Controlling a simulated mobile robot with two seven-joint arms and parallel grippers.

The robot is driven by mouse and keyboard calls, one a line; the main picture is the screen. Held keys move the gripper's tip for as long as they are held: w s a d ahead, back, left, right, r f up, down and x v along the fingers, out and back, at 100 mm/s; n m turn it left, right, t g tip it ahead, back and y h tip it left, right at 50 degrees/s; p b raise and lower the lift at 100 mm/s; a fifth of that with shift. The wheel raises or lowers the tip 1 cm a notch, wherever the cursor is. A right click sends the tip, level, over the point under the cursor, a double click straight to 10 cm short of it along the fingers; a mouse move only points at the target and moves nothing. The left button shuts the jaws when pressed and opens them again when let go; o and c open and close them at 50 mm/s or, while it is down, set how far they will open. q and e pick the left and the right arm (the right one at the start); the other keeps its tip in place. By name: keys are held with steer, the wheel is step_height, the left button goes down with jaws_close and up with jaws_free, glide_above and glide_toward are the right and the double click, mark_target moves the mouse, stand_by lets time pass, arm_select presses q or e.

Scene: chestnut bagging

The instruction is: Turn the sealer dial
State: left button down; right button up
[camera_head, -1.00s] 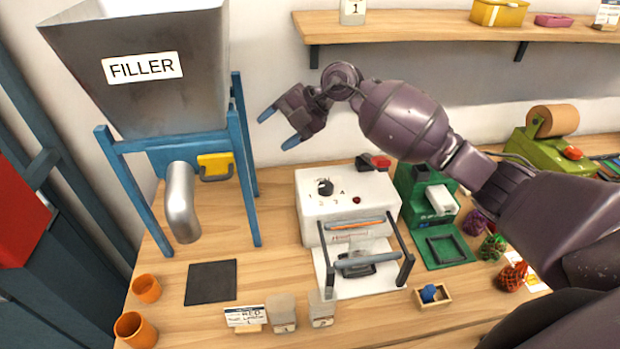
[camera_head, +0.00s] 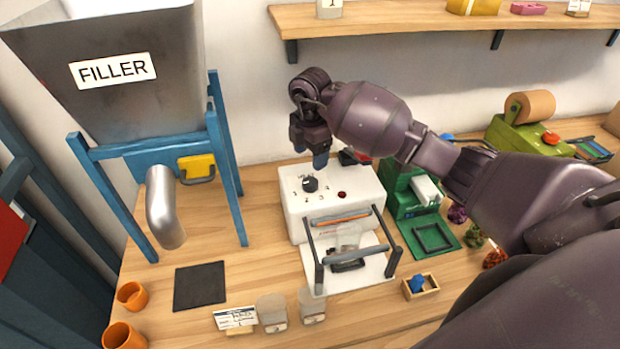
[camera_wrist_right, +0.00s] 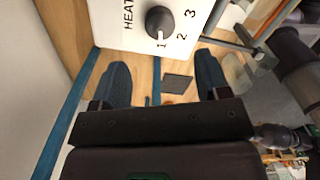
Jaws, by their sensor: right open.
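The sealer (camera_head: 350,205) is a white box on the bench with a black dial (camera_head: 310,184) on its top, numbers around it and a red button beside it. In the right wrist view the dial (camera_wrist_right: 160,20) shows at the top, with "HEAT" and the numbers 1, 2 and 3 around it. My right gripper (camera_head: 320,158) is above the back of the sealer, pointing down, apart from the dial. In the right wrist view its two fingers (camera_wrist_right: 163,82) are wide apart with nothing between them. My left gripper is not in view.
The filler (camera_head: 113,69) stands at the left on a blue frame. The sealer's front has a hinged bar (camera_head: 355,256). A green device (camera_head: 405,190) stands close to its right. A dark mat (camera_head: 200,286), orange cups (camera_head: 131,295) and small jars (camera_head: 272,312) lie in front. A shelf (camera_head: 400,19) runs along the wall.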

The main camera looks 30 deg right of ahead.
mark_target(310, 181)
step_height(310, 181, down, 9)
steer(key=shift+r+p, duration=0.1)
steer(key=shift+p, duration=0.4)
steer(key=c, duration=0.9)
